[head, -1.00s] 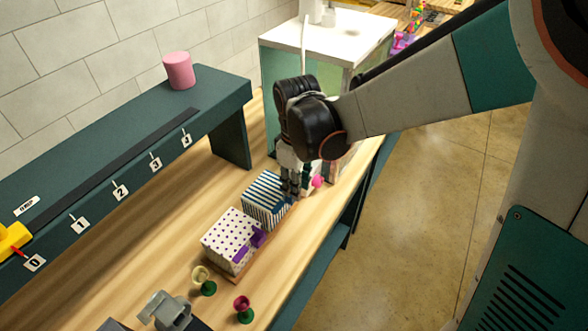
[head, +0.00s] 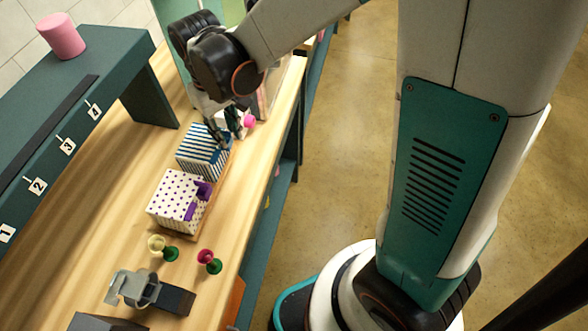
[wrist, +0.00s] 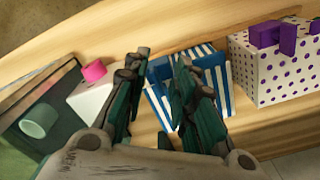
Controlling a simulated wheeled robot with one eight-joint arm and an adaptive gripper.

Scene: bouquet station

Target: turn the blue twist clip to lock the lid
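The blue-and-white striped box (head: 203,150) stands on the wooden bench, and it also shows in the wrist view (wrist: 238,100). Its blue twist clip (wrist: 208,61) is at the box's edge, partly covered by a finger in the wrist view. In the head view my fingers hide the clip. My gripper (head: 231,135) is over the clip side of the striped box, pointing down. In the wrist view my gripper (wrist: 160,61) is open, with a clear gap between its fingertips. I cannot tell whether either finger touches the clip.
A purple-dotted box (head: 175,198) with a purple clip (head: 200,192) stands next to the striped box. A pink knob (head: 250,121) is just beyond my fingers. Two small stemmed pieces (head: 208,258) and a grey holder (head: 135,287) are nearer. The bench edge is close on the right.

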